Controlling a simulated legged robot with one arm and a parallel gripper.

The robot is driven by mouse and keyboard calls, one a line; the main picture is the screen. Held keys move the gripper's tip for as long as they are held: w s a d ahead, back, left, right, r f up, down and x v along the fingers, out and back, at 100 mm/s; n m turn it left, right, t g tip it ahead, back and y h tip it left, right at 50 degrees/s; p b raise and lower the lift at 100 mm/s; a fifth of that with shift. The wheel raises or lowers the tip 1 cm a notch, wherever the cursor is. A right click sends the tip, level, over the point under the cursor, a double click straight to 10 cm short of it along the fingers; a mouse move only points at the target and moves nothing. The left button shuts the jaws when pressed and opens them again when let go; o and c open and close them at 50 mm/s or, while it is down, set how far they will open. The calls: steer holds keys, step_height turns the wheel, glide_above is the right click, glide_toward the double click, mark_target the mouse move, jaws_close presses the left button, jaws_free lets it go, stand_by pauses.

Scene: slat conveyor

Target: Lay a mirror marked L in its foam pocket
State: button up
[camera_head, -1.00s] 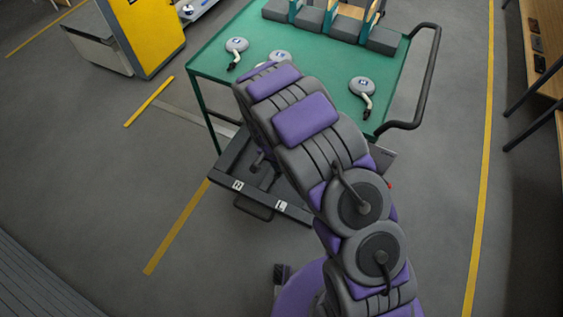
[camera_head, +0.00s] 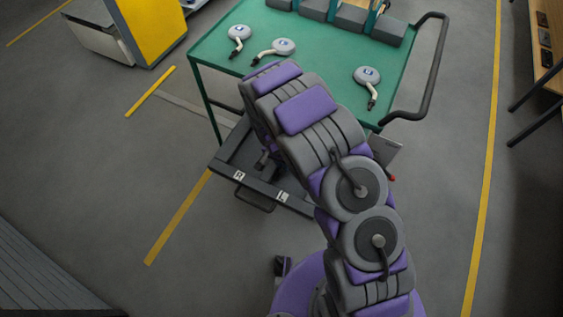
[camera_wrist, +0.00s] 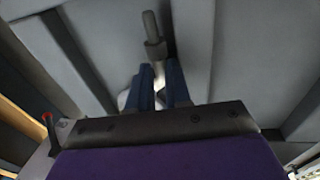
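Three white mirrors with blue labels lie on the green cart top: one at left (camera_head: 240,32), one beside it (camera_head: 283,46) and one at right (camera_head: 367,75). Their letters are too small to read surely. A dark tray (camera_head: 225,167) below the cart's near edge carries R (camera_head: 239,175) and L (camera_head: 282,196) tags. My arm hides much of it. My gripper is hidden in the head view. In the wrist view its dark blue fingers (camera_wrist: 159,88) close around a grey stalk with a collar (camera_wrist: 152,38), apparently a mirror's stem. Its label is hidden. Grey walls surround it.
A yellow cabinet (camera_head: 148,30) stands at upper left, and a wooden shelf (camera_head: 548,60) at right.

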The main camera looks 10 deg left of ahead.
steer(key=o, duration=0.4)
steer(key=shift+d+r, duration=0.1)
steer(key=shift+d, duration=0.25)
steer(key=shift+o, duration=0.2)
steer(key=shift+a, duration=0.25)
steer(key=shift+w+r, duration=0.1)
steer(key=shift+r, duration=0.1)
steer(key=a+r+p, duration=0.3)
steer(key=r, duration=1.3)
steer(key=shift+r, duration=0.25)
